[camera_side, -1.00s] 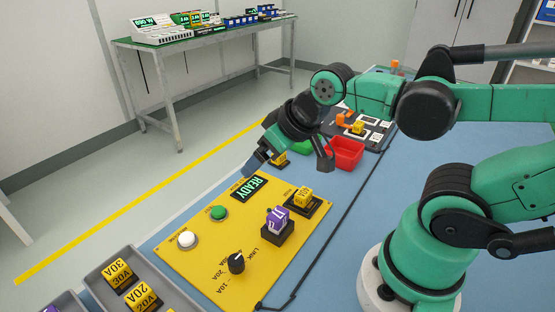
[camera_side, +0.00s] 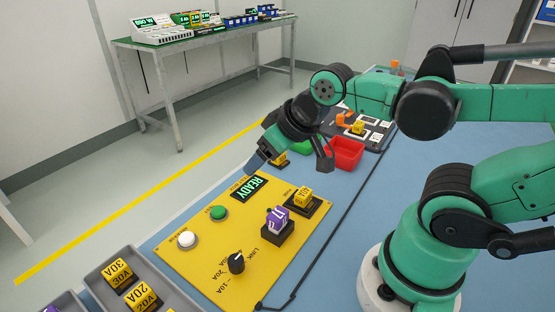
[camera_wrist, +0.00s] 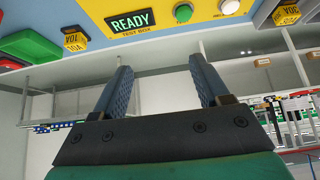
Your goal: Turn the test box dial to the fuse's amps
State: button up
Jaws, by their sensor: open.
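The yellow test box (camera_side: 194,262) lies on the blue table. Its black dial (camera_side: 236,263) sits near the front edge, beside printed amp marks; which mark it points at I cannot tell. Its display (camera_side: 248,188) reads READY, also in the wrist view (camera_wrist: 133,23). A yellow fuse (camera_side: 302,197) sits in a black holder on the box; its rating is too small to read surely. A purple block (camera_side: 277,220) sits in another black holder. My gripper (camera_side: 289,165) is open and empty above the far end of the box; its spread fingers (camera_wrist: 163,85) show in the wrist view.
A green button (camera_side: 218,213) and white button (camera_side: 187,240) are on the box. A grey tray (camera_side: 93,283) with 30A and 20A fuses stands front left. A red bin (camera_side: 345,153) is behind my gripper. A black cable (camera_side: 335,225) runs right of the box.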

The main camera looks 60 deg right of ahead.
jog(key=m+g, duration=0.2)
jog(key=g, duration=0.4)
send_over(235, 259)
jog(key=f, duration=0.5)
jog(key=shift+w+d+f, duration=0.15)
jog(key=shift+d+f, duration=0.15)
jog(key=shift+d, duration=0.05)
jog(key=shift+a+f+g, duration=0.2)
jog(key=shift+a+g, duration=0.05)
jog(key=shift+g, duration=0.15)
jog(key=shift+s+a+f, duration=0.1)
jog(key=shift+s+f, duration=0.1)
jog(key=shift+f, duration=2.65)
jog(key=shift+c, duration=0.2)
grip_shut()
